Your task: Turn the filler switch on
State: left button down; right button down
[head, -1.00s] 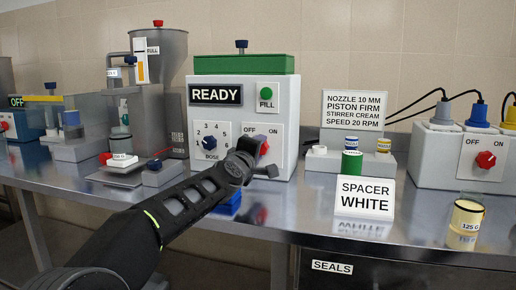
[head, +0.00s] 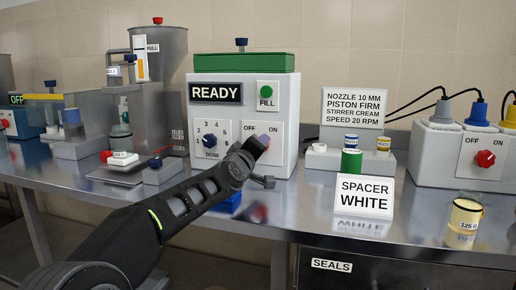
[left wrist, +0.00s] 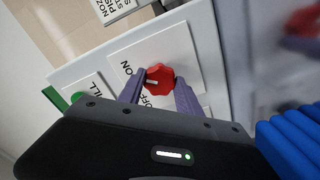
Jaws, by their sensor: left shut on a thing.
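The filler (head: 286,120) is a white box with a green top and a READY display (head: 215,93). Its switch is a red knob (left wrist: 158,76) between OFF and ON labels in the left wrist view. My left gripper (left wrist: 160,82) is shut on this knob, with a purple finger on each side. A pale mark shows on the knob, but I cannot tell which label it points to. In the head view my left gripper (head: 265,143) is at the switch panel and hides the knob. My right gripper is not in view.
The blue dose dial (head: 210,140) is just left of my gripper, and the green FILL button (head: 266,90) is above it. Another box with a red OFF/ON knob (head: 485,158) stands at the right. A SPACER WHITE sign (head: 364,196) stands near the table's front edge.

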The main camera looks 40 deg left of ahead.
pick_arm(q)
jog(key=c, duration=0.8)
grip_release()
jog(key=shift+s, duration=0.1)
jog(key=v, duration=0.7)
jog(key=shift+s+d+f, duration=0.1)
jog(key=shift+s+d, duration=0.05)
jog(key=shift+s, duration=0.1)
